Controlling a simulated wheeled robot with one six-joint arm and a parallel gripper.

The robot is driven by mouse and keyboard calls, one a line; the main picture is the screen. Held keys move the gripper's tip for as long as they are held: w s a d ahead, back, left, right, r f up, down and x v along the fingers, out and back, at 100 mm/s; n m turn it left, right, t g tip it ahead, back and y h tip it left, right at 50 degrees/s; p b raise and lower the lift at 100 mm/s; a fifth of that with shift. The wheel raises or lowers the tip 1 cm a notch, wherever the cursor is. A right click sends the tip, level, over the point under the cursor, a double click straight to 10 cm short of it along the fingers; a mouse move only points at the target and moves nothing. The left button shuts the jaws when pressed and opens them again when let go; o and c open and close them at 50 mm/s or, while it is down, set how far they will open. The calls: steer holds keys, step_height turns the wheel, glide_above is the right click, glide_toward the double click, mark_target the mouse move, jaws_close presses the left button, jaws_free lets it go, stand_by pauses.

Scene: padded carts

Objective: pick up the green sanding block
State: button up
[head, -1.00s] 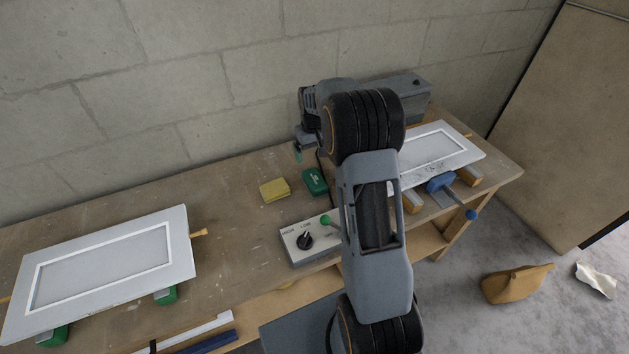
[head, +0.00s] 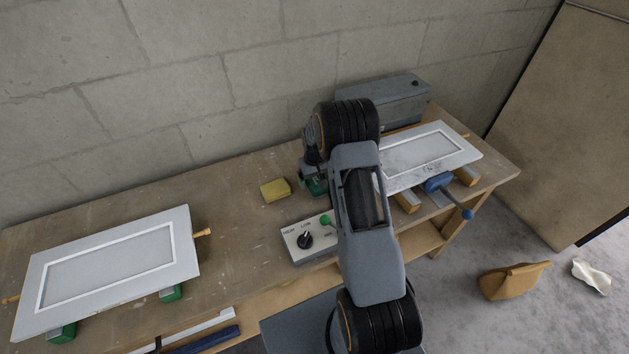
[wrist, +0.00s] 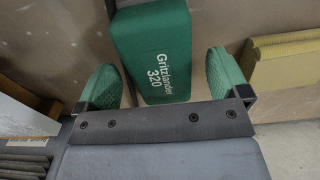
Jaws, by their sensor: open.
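The green sanding block (wrist: 153,55) lies on the bench, with white lettering "Gritzlander 320" on its top in the wrist view. My gripper (wrist: 164,85) is open, with one green-padded finger to either side of the block's near end and gaps between pads and block. The gripper appears to be empty. In the head view the block (head: 316,186) is mostly hidden behind my gripper and arm. I cannot tell how high the fingers are above the bench top.
A yellow block (head: 275,190) lies just left of the green one. A grey control box (head: 307,240) with a knob and green-tipped lever stands nearer the front edge. White panels lie at left (head: 110,268) and right (head: 428,155). A grey case (head: 385,101) stands behind.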

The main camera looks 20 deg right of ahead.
steer(key=shift+f, duration=0.4)
steer(key=shift+c, duration=0.4)
steer(key=c, duration=1)
steer(key=shift+r, duration=0.1)
steer(key=shift+w+r+b, duration=0.1)
steer(key=shift+r+b, duration=0.25)
steer(key=shift+r, duration=0.1)
steer(key=s+r, duration=0.1)
steer(key=r, duration=0.1)
steer(key=s+r+b, duration=0.1)
steer(key=s+r, duration=0.1)
steer(key=r, duration=0.1)
steer(key=s+r+b, duration=0.1)
steer(key=s+r, duration=0.1)
steer(key=r, duration=0.1)
steer(key=shift+s, duration=0.1)
steer(key=s+r+b, duration=0.1)
steer(key=s+r, duration=0.3)
steer(key=s, duration=0.5)
steer(key=shift+d+b, duration=0.15)
steer(key=shift+b, duration=0.2)
